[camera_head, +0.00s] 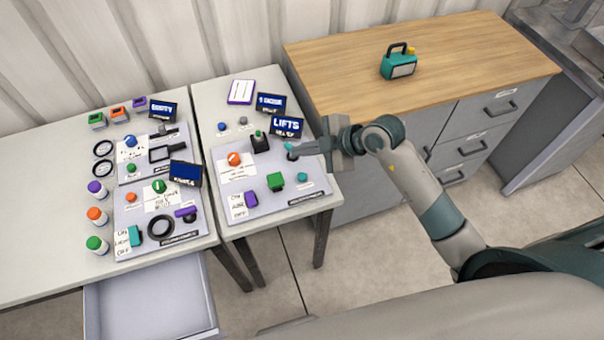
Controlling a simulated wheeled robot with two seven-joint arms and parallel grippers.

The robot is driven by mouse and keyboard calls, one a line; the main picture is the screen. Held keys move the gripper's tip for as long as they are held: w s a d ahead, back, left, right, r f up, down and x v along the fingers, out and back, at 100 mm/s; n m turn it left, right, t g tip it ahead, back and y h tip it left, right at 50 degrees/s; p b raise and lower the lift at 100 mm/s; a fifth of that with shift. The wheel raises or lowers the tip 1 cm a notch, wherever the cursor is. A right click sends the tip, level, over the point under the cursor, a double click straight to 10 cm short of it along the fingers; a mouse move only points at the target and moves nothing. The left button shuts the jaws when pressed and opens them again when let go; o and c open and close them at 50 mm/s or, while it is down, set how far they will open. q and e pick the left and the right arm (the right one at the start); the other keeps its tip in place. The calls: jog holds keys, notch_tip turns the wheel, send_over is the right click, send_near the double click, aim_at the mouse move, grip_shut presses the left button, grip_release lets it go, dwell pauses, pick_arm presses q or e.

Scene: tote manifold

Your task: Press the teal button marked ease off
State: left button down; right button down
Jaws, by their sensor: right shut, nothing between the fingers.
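A grey control panel (238,203) lies on the narrow white table, under a screen reading LIFTS (287,126). A small round teal button (302,177) sits near its right edge; its label is too small to read. My right gripper (298,150) is shut and empty, reaching in from the right over the panel's upper right. Its tip is just above the teal button in the picture, beside a small teal-topped dark control (289,147); I cannot tell if they touch. My left gripper is not in view.
The panel also carries a green block button (275,181), an orange button (234,159), a purple switch (251,199) and a black lever (260,142). More panels fill the left table, above an open drawer (150,300). A teal radio-like box (398,66) stands on the wooden cabinet top.

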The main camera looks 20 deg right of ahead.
jog(key=shift+w+d+f+h, duration=0.1)
jog(key=shift+d+f+h, duration=0.1)
jog(key=shift+d+h, duration=0.35)
jog(key=shift+d+f+y, duration=0.1)
jog(key=shift+y, duration=0.15)
jog(key=b, duration=0.8)
send_over(306, 179)
notch_tip(306, 179, down, 7)
jog(key=shift+r, duration=0.2)
jog(key=shift+f, duration=1)
jog(key=shift+f, duration=0.4)
dwell(0.6)
